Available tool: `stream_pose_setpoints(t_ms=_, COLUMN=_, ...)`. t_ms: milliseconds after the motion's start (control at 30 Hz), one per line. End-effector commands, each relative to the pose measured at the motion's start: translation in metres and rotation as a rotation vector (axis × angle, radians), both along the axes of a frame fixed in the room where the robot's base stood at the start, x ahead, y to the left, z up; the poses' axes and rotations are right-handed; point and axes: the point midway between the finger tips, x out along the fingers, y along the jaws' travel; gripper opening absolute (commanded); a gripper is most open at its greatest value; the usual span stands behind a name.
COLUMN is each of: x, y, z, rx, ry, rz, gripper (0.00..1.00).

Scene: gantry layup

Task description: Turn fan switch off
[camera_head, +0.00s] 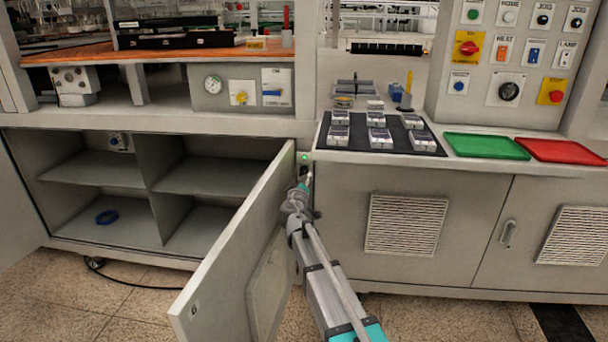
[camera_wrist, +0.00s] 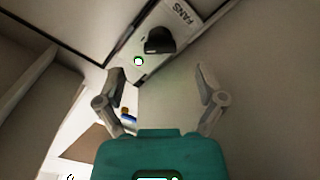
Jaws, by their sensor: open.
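The fan switch is a black knob (camera_wrist: 159,41) on a small light panel (camera_wrist: 172,22) marked FANS in the wrist view. A green lamp (camera_wrist: 138,61) beside the knob is lit. In the head view the lamp (camera_head: 304,157) shows on the narrow post between the open cabinet and the closed cabinet front. My gripper (camera_wrist: 160,75) is open and empty, with its fingers spread below the knob in the wrist view and apart from it. In the head view my gripper (camera_head: 304,183) is just under the lamp and partly hides the switch.
An open cabinet door (camera_head: 235,255) stands close to the left of my arm. A vented cabinet front (camera_head: 407,225) is to the right. Above is a worktop with a dark mat (camera_head: 350,148), a green tray (camera_head: 486,146) and a red tray (camera_head: 562,151). Floor is free at the lower right.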

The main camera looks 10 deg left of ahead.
Motion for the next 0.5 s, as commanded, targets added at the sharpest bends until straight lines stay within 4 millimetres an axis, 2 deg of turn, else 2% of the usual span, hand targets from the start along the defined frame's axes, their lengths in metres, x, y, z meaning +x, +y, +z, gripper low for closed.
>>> stream_pose_setpoints(t_ms=33, x=0.012, y=0.001, z=0.000, rx=0.000, ry=0.000, rz=0.000, gripper=0.89)
stream_pose_setpoints(t_ms=200, x=0.036, y=-0.001, z=0.000, rx=0.000, ry=0.000, rz=-0.001, gripper=0.89)
stream_pose_setpoints(t_ms=500, x=0.058, y=-0.002, z=0.000, rx=0.000, ry=0.000, rz=0.000, gripper=0.89)
